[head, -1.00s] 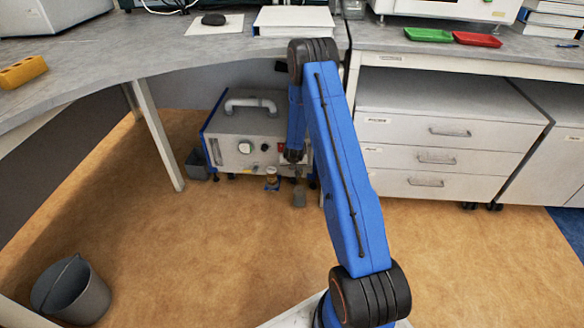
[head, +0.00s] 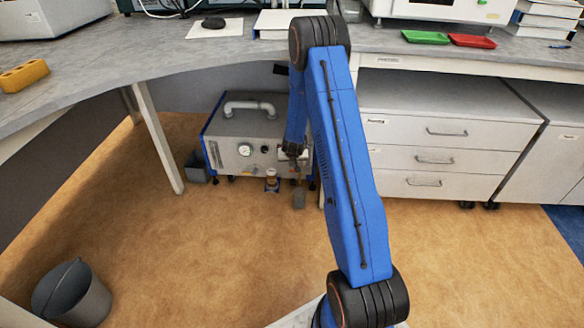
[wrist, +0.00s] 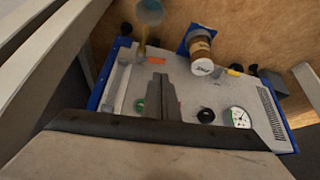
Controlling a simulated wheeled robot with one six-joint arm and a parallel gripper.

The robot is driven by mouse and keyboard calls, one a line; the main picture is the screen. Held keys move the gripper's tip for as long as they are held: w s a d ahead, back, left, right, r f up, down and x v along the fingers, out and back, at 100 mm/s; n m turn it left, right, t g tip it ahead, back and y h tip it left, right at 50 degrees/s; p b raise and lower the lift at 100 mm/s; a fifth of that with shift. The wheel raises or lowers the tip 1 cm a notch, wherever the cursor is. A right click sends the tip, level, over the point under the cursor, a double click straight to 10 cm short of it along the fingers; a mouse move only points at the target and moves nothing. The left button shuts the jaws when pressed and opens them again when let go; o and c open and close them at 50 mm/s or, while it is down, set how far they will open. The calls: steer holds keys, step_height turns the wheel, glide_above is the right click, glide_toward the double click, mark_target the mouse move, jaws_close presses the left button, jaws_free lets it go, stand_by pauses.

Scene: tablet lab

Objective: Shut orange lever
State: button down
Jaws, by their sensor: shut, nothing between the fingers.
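A grey, blue-edged machine (head: 222,155) stands on the floor under the bench; its front panel (wrist: 180,92) fills the middle of the wrist view. A small orange piece (wrist: 157,61), which looks like the lever, shows on the panel just beyond my fingertips. Its exact position and any contact are hard to tell. My gripper (wrist: 157,76) is shut and empty, its fingers over the panel. In the head view my gripper is small and dark against the machine's right front, and the orange piece cannot be made out there.
The panel carries a round gauge (wrist: 238,117), a black knob (wrist: 205,115) and a green button (wrist: 139,105). A brown jar with a white lid (wrist: 202,66) stands by the panel. A table leg (head: 158,142) is left of the machine, drawers (head: 425,158) right. A bucket (head: 72,293) stands on open floor.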

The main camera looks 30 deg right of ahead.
steer(key=shift+v, duration=1.95)
steer(key=shift+w+a, duration=0.1)
steer(key=shift+a, duration=0.05)
